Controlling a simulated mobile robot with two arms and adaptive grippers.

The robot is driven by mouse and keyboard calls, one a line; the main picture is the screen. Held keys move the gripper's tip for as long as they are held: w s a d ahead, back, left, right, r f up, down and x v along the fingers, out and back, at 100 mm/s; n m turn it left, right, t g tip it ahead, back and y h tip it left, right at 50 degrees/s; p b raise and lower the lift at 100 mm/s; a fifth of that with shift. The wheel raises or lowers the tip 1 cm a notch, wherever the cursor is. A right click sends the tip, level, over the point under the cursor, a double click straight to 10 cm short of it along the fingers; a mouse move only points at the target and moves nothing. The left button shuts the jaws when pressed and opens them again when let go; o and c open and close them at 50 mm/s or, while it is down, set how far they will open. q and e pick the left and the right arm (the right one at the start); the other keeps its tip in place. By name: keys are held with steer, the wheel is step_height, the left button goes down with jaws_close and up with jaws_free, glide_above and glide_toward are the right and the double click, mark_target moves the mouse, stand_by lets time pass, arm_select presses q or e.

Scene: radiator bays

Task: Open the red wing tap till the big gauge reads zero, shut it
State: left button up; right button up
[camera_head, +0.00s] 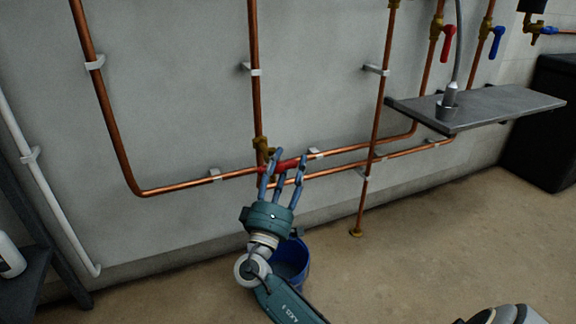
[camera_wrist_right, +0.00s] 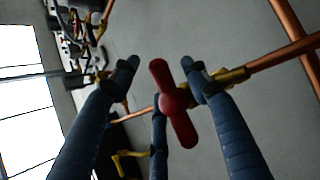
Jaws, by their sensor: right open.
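The red wing tap (camera_head: 285,165) sits on a brass fitting (camera_head: 261,147) low on a copper pipe against the grey wall. My right gripper (camera_head: 283,168) is at the tap, its fingers spread open around it. In the right wrist view the red wing tap (camera_wrist_right: 174,103) shows between the blue fingers of the right gripper (camera_wrist_right: 160,85), and I cannot tell whether any finger touches it. I see no big gauge clearly in either view. My left gripper is not in view.
A blue bucket (camera_head: 292,265) stands on the floor below my right gripper. A grey shelf (camera_head: 500,104) juts from the wall at right. Red (camera_head: 448,42) and blue (camera_head: 497,42) lever handles sit on pipes above it. Open floor lies at right.

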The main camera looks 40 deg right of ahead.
steer(key=v, duration=1.2)
